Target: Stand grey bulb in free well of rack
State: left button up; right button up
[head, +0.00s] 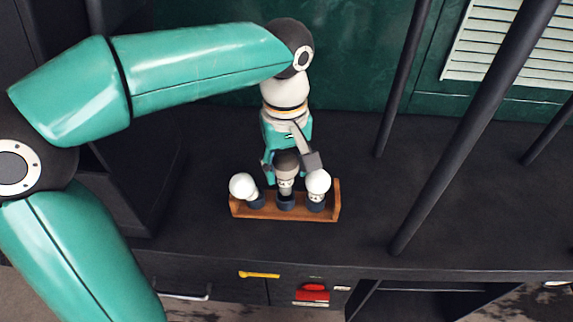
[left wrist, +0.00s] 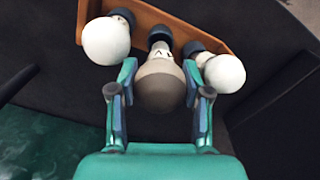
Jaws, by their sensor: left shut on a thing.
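The grey bulb (head: 286,165) is between the fingers of my left gripper (head: 289,168), which is shut on it. It also shows in the left wrist view (left wrist: 161,87), with its base at the middle dark well (left wrist: 159,38). In the head view the bulb is upright over the middle well (head: 286,204) of the wooden rack (head: 334,196). I cannot tell whether its base is fully down in the well. A white bulb (head: 242,186) stands tilted in the left well and another white bulb (head: 318,182) in the right well. My right gripper is not in view.
The rack stands on a dark surface (head: 205,175) with free room on both sides. Dark poles (head: 470,130) rise on the right. A green wall (head: 350,60) is behind. A yellow handle (head: 259,275) and a red item (head: 312,292) are below the front edge.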

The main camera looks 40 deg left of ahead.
aim_at(286, 180)
pick_arm(q)
jog(key=shift+f+b, duration=1.4)
jog(key=shift+f, duration=0.6)
dwell(0.8)
jog(key=o, duration=1.7)
jog(key=shift+c, duration=0.2)
jog(key=shift+r, duration=0.15)
jog(key=shift+r+p, duration=2.9)
